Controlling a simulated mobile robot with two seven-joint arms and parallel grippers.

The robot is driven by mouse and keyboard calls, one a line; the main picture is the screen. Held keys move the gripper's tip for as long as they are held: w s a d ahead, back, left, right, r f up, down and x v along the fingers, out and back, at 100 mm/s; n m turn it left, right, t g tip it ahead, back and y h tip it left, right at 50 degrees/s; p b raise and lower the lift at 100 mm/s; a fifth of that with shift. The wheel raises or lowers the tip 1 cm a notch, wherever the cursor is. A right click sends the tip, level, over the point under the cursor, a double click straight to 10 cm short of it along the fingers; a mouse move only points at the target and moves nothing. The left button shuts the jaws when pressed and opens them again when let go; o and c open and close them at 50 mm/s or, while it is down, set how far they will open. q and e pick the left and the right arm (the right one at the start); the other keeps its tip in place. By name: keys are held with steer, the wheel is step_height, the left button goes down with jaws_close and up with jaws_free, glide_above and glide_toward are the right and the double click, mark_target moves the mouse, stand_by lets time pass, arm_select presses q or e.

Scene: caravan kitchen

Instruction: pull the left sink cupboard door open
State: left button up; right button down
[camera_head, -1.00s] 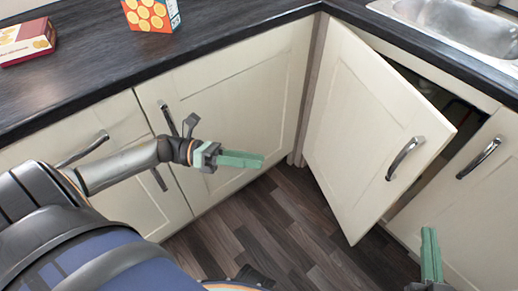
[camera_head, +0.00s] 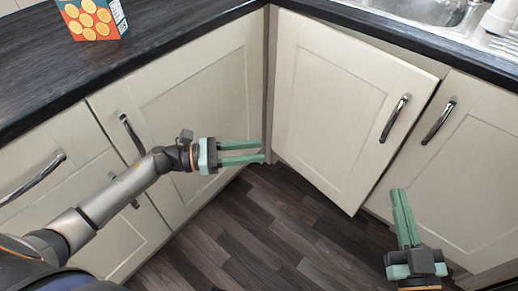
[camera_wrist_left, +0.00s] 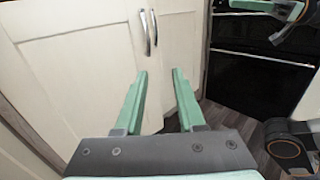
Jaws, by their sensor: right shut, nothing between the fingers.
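The left sink cupboard door (camera_head: 345,105) is a cream panel with a curved metal handle (camera_head: 395,118) near its right edge. It stands slightly ajar, with a narrow gap along its right side. My left gripper (camera_head: 263,152) is open and empty, left of the door and apart from its handle. In the left wrist view, the door (camera_wrist_left: 85,65) and its handle (camera_wrist_left: 145,32) lie beyond the spread fingers (camera_wrist_left: 160,71). My right gripper (camera_head: 399,191) is shut and empty, just right of the door's lower corner; I cannot tell whether it touches anything.
The right sink cupboard door (camera_head: 465,165) has its own handle (camera_head: 438,121) close by. Cream cupboards (camera_head: 195,105) line the left side under a dark worktop (camera_head: 150,50). The sink (camera_head: 420,8) is above. Dark wood floor (camera_head: 260,225) is clear between my arms.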

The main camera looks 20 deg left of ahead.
arm_select(q)
steer(key=shift+x, duration=0.95)
jaws_close()
stand_by(0.7)
jaws_free()
steer(key=shift+s+a, duration=0.1)
steer(key=v, duration=1.2)
steer(key=shift+a, duration=0.15)
